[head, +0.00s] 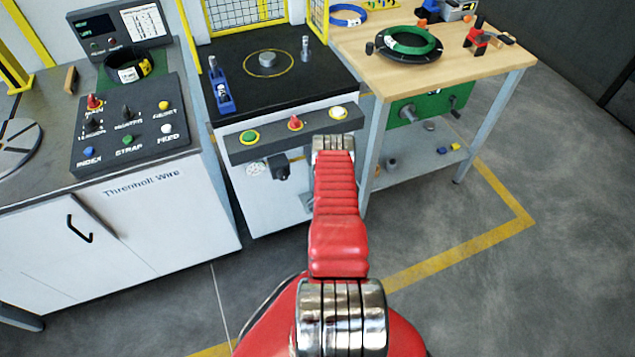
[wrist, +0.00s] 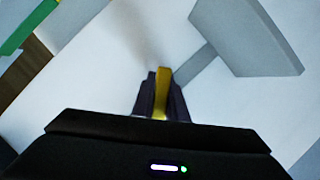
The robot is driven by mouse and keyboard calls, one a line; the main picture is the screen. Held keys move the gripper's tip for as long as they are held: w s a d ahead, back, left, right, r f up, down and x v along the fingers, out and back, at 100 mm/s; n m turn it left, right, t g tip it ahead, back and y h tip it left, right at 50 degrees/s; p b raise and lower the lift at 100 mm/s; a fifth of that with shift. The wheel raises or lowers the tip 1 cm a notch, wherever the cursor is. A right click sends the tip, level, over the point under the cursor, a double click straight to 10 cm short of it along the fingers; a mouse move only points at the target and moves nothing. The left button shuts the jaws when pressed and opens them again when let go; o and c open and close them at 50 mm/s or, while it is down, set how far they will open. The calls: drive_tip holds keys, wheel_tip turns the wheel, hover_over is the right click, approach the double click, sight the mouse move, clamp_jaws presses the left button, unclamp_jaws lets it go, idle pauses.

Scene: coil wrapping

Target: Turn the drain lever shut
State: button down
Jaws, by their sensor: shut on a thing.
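The drain lever (wrist: 163,76) appears in the wrist view as a narrow yellow bar between the two dark fingers of my gripper (wrist: 162,92). My gripper is shut on it, with a finger on each side. Behind it is a plain white surface (wrist: 110,60), blurred. The lever's pivot and the valve body are hidden, so I cannot tell its full angle. In the head view my red arm covers my gripper and the lever in front of the white middle cabinet (head: 262,205).
A grey plate on a stem (wrist: 245,35) stands at upper right in the wrist view. In the head view, the left console (head: 135,150) and a wooden bench (head: 465,65) with a green coil (head: 408,40) flank the cabinet. The floor at right is clear.

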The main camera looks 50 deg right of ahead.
drive_tip(key=shift+r+n+h, duration=0.25)
drive_tip(key=shift+n+h, duration=0.55)
drive_tip(key=shift+n, duration=0.8)
drive_tip(key=c, duration=2)
unclamp_jaws()
drive_tip(key=shift+c, duration=0.2)
drive_tip(key=shift+o, duration=1.4)
drive_tip(key=shift+d, duration=0.15)
drive_tip(key=shift+s, duration=0.1)
drive_tip(key=shift+s, duration=0.1)
drive_tip(key=v, duration=1.3)
drive_tip(key=shift+a, duration=0.35)
drive_tip(key=shift+s, duration=0.1)
